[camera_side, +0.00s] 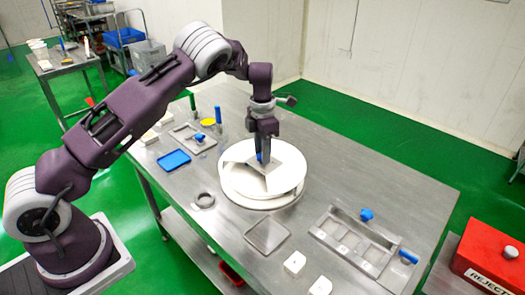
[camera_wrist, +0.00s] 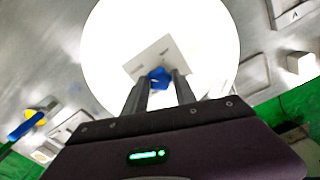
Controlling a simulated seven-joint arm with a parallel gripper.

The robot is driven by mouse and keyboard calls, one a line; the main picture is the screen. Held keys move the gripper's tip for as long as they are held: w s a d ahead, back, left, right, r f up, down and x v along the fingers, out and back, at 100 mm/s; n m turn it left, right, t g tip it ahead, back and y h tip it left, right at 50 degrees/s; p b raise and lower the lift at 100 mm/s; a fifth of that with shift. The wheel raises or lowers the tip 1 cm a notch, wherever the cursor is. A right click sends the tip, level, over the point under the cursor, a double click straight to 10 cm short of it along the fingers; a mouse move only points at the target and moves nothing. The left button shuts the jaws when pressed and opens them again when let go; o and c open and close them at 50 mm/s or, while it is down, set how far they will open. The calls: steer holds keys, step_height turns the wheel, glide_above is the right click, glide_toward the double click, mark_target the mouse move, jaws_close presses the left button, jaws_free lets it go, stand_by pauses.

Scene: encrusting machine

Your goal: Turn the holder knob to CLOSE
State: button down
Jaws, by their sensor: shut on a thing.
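A blue knob (camera_side: 260,157) sits on a light square plate (camera_side: 282,172) in the middle of a white round unit (camera_side: 236,183). My gripper (camera_side: 264,150) points down at the unit from above and is shut on this knob. In the wrist view, the blue knob (camera_wrist: 158,76) shows between my two dark fingertips (camera_wrist: 159,80), over the pale plate (camera_wrist: 150,60). Small dark marks on the plate are too blurred to read. The fingers hide part of the knob, and I cannot tell which mark it points to.
A metal tray with compartments (camera_side: 318,234) and blue knobs stands at right, with white blocks (camera_side: 295,263) in front. A flat square plate (camera_side: 267,228), a grey ring (camera_side: 204,200) and a blue tray (camera_side: 174,160) lie nearby. A red REJECT box (camera_side: 492,252) is at far right.

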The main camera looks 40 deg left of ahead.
steer(key=shift+w+r, duration=0.1)
steer(key=shift+r, duration=0.05)
stand_by(0.3)
steer(key=c, duration=1)
jaws_free()
